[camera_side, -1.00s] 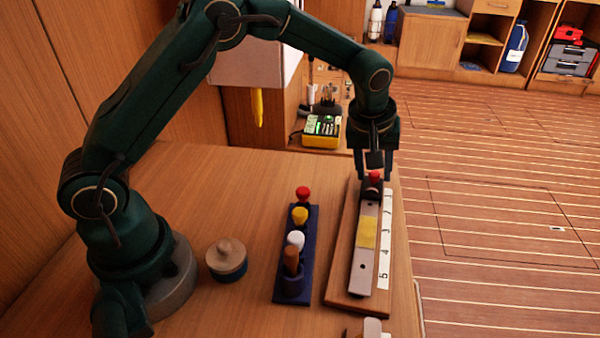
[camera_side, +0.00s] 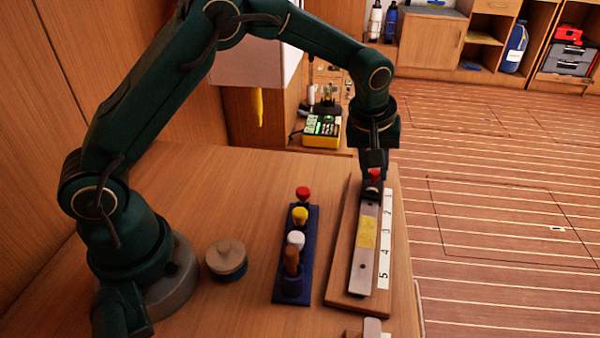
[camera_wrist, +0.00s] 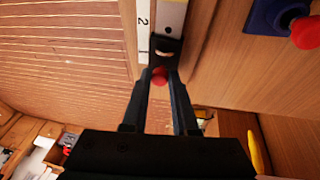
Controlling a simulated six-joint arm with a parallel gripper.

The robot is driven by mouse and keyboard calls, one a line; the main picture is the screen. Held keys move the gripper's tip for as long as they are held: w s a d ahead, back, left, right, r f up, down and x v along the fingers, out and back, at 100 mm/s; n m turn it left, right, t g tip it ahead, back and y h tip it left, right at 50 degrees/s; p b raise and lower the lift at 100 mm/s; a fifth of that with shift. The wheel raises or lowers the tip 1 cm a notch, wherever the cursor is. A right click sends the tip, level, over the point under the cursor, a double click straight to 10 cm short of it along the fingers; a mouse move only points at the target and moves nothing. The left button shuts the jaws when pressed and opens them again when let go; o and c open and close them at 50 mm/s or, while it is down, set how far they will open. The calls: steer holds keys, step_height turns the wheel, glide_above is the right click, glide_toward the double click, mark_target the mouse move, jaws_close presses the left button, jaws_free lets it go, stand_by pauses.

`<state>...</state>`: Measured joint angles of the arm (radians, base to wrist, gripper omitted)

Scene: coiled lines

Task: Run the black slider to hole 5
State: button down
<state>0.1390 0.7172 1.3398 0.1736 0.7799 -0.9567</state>
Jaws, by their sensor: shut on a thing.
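The black slider (camera_side: 372,188) sits on the metal track (camera_side: 360,266) at its far end, near number 1 on the white number strip (camera_side: 384,262). A red knob (camera_side: 375,175) stands on top of the slider. My gripper (camera_side: 374,172) is down at the slider and shut on its red knob. In the wrist view the knob (camera_wrist: 159,75) is between the two fingertips, with the slider's black body (camera_wrist: 166,48) just beyond. Numbers 1 to 5 run down the strip towards the near end. A yellow patch (camera_side: 367,233) lies midway along the track.
A blue rack (camera_side: 280,297) with red, yellow and white knobbed pieces and a brown handle stands left of the track board (camera_side: 342,298). A round wooden-lidded pot (camera_side: 226,260) is further left. A pale block (camera_side: 372,328) sits at the near edge. The table's right edge is close to the board.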

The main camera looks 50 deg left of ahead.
steer(key=shift+r, duration=0.45)
steer(key=shift+s+d, duration=1.6)
steer(key=shift+s, duration=0.4)
steer(key=shift+s+d, duration=1.55)
steer(key=shift+s, duration=0.3)
steer(key=shift+s+d, duration=1.6)
steer(key=shift+s, duration=0.4)
